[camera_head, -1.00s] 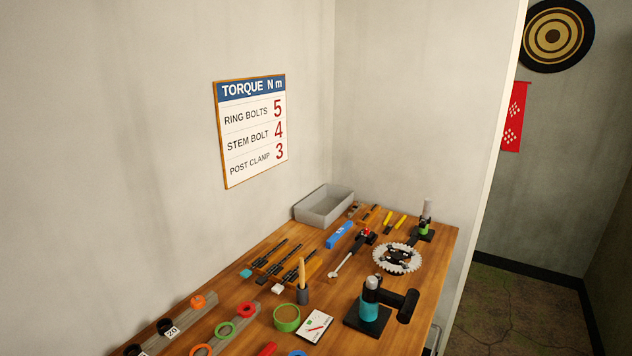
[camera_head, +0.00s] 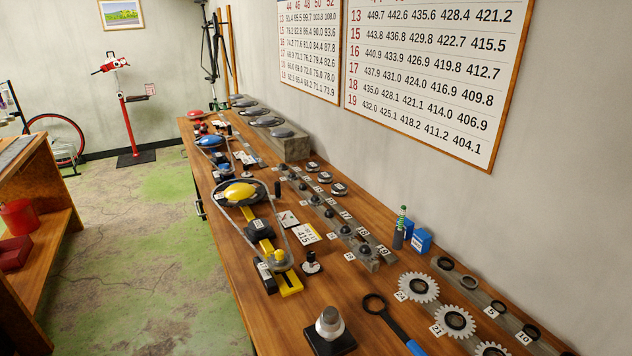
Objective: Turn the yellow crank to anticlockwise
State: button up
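The yellow crank shows as a yellow domed disc (camera_head: 240,191) on the wooden bench, left of the picture's middle. A dark upright peg (camera_head: 277,187), perhaps its handle, stands at its right side. A white card marked 415 (camera_head: 305,233) lies just right of the chain. My gripper is not in view.
A blue domed crank (camera_head: 209,141) and a red one (camera_head: 194,113) stand farther along the bench. Racks of small cogs (camera_head: 340,226) lie to the right. A metal post on a black base (camera_head: 329,327) and a blue-handled tool (camera_head: 392,320) lie nearer. Floor (camera_head: 170,240) left of the bench is clear.

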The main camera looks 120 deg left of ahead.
aim_at(235, 192)
jog(key=u, duration=4.4)
jog(key=i+j, duration=0.15)
jog(key=i, duration=0.4)
jog(key=i+j, duration=0.2)
jog(key=i, duration=0.35)
jog(key=i+j, duration=0.15)
jog(key=i, duration=0.35)
jog(key=i+j, duration=0.15)
jog(key=i, duration=0.4)
jog(key=i+j, duration=0.15)
jog(key=i, duration=0.4)
jog(key=z, duration=0.05)
